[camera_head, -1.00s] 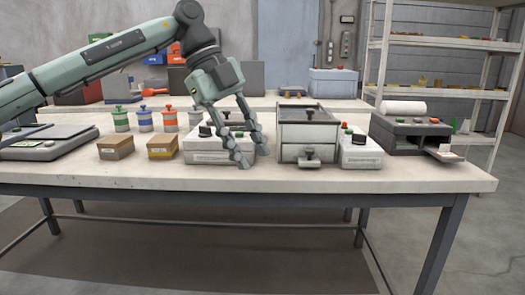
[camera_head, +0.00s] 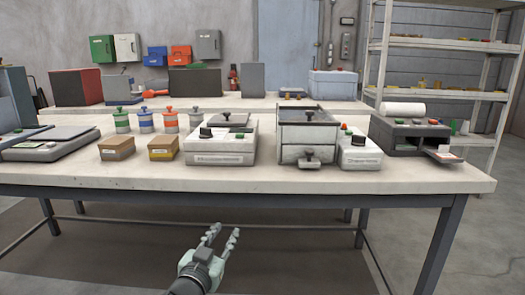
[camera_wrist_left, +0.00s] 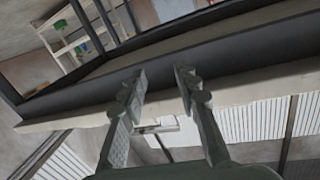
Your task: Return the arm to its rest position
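My left gripper (camera_head: 222,236) is low in front of the workbench, below the level of its top, with the fingers pointing up toward the bench's front edge. In the left wrist view its two fingers (camera_wrist_left: 160,78) stand apart with nothing between them. The arm behind the wrist is mostly out of the head view. My right gripper does not show in any view.
The workbench top (camera_head: 400,178) holds a scale (camera_head: 45,143), several colored-lid jars (camera_head: 146,119), two small boxes (camera_head: 117,148), a white control unit (camera_head: 220,145), a hopper machine (camera_head: 307,135) and a label printer (camera_head: 410,133). The floor before the bench is clear.

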